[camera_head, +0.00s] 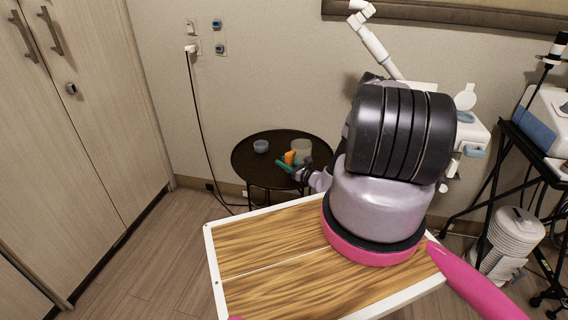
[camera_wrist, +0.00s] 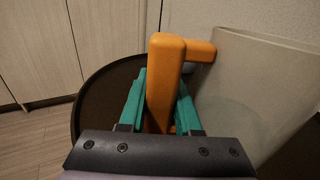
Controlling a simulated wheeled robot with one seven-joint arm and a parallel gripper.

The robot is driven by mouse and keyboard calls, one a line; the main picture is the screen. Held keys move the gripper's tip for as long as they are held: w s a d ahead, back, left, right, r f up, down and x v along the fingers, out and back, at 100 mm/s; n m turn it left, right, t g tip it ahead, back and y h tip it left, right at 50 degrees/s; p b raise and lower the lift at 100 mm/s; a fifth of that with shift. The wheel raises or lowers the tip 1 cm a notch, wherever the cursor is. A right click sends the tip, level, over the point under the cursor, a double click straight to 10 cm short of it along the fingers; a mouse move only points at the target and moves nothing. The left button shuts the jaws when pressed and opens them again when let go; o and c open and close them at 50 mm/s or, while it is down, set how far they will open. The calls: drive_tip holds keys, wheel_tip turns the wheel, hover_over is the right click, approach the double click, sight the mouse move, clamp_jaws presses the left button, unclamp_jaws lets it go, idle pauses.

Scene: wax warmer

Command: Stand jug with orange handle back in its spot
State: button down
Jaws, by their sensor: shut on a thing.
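The jug (camera_head: 303,147) is a clear, whitish vessel with an orange handle (camera_head: 290,157). It is at the right part of the round dark table (camera_head: 240,163) in the head view. In the wrist view the jug (camera_wrist: 260,85) fills the right side and its orange handle (camera_wrist: 163,80) stands between the green fingers. My gripper (camera_head: 286,166) is shut on the handle, and it also shows in the wrist view (camera_wrist: 160,95). The jug looks upright. Its base is hidden in the wrist view, so I cannot tell whether it touches the table.
A small grey-blue bowl (camera_head: 260,146) sits on the table's left part. A power cord (camera_head: 201,120) hangs from the wall outlet left of the table. Wooden cabinets (camera_head: 75,140) stand at the left. A black-framed cart (camera_head: 500,165) and white equipment stand at the right.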

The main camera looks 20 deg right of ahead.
drive_tip(key=shift+f, duration=0.65)
idle(1.0)
drive_tip(key=c, duration=0.5)
unclamp_jaws()
drive_tip(key=shift+v, duration=4)
drive_tip(key=shift+s, duration=0.1)
drive_tip(key=v, duration=1)
drive_tip(key=shift+s+d, duration=0.2)
drive_tip(key=shift+s, duration=0.05)
